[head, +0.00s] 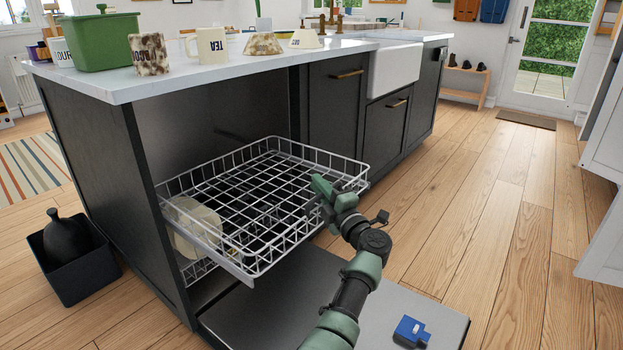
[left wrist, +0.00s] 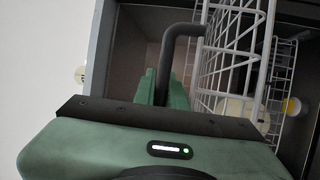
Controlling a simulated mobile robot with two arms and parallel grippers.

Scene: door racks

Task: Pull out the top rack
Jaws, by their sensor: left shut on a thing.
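The top rack (head: 262,222) is a white wire basket that stands out of the dark dishwasher, over its lowered door (head: 290,305). The exact grip is partly hidden by the gripper itself. In the left wrist view the green fingers (left wrist: 163,88) are close together, with the white wire rack (left wrist: 230,55) just to their right. My right gripper is in neither view.
A cream dish (head: 194,228) shows through the wires at the left, with a lower rack (head: 198,270) beneath. A blue object (head: 411,331) lies by the door's right end. A dark bin (head: 76,265) stands at left. The wooden floor at right is clear.

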